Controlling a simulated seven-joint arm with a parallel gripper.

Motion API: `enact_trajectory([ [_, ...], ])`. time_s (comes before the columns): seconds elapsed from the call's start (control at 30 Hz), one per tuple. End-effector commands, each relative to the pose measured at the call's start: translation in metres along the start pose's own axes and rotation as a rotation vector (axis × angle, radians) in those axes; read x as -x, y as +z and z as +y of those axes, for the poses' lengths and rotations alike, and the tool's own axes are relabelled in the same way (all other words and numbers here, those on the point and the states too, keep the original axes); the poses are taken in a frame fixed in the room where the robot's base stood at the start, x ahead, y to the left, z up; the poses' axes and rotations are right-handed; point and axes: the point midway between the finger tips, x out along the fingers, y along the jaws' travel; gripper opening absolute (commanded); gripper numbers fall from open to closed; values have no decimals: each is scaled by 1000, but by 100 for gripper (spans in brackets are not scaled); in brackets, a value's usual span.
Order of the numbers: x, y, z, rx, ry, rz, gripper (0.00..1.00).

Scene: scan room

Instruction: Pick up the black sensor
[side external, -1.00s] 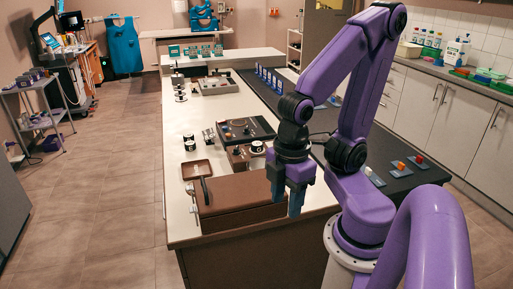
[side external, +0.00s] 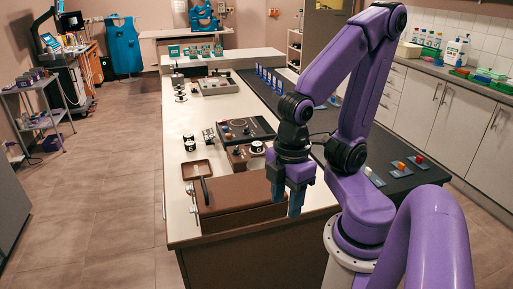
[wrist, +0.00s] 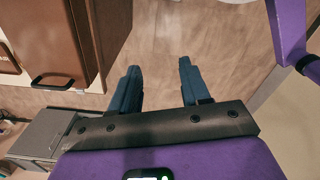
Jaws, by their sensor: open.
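My gripper (side external: 287,205) hangs pointing down near the front right edge of the white worktop (side external: 178,220), beside the brown box (side external: 245,192). In the wrist view my gripper (wrist: 158,75) has its two blue fingers wide apart, with nothing between them and bare floor below. I cannot tell for sure which item is the black sensor. Small dark round pieces with pale tops (side external: 190,146) stand on the white worktop, well behind and left of my gripper. No such piece shows in the wrist view.
A dark control panel (side external: 246,130) stands farther back. Small coloured blocks on plates (side external: 398,166) sit on the dark strip at right. The left aisle floor (side external: 105,190) is clear.

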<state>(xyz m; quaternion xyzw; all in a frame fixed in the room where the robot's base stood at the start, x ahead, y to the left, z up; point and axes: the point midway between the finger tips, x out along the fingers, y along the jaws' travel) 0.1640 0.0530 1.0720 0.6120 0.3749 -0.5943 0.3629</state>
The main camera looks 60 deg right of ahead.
Motion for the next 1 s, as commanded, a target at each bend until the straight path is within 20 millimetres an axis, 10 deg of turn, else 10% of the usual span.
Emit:
enact_trajectory([
  [0.07,0,0,0,0,0,0,46],
  [0.2,0,0,0,0,0,0,82],
  [0.67,-7,-30,10,-120,-42,73,82],
  [1.0,-29,-125,112,-636,-60,392,82],
])
